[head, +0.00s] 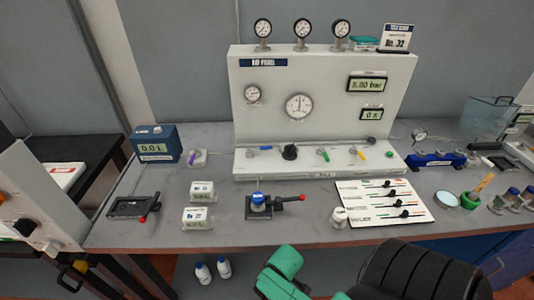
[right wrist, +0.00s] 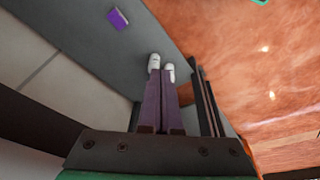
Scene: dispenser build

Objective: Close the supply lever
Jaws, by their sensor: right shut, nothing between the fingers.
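No label marking the supply lever is readable. A blue-handled lever (head: 265,148), a green-handled lever (head: 324,155) and a yellow-handled lever (head: 359,153) sit along the ledge of the white gauge panel (head: 330,72). A red-tipped lever (head: 298,198) extends right from a dark stand with a blue top on the table. Another red-tipped lever (head: 144,218) is on a black device at the left. My right gripper (right wrist: 162,78) is shut and empty in the right wrist view, with no lever near it. My left gripper is not in view.
A slider board (head: 418,193) and a white container (head: 339,217) stand at the table's front right. Small displays (head: 198,217) stand left of centre. White bottles (head: 213,270) are on the floor below. My arm parts show at bottom right.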

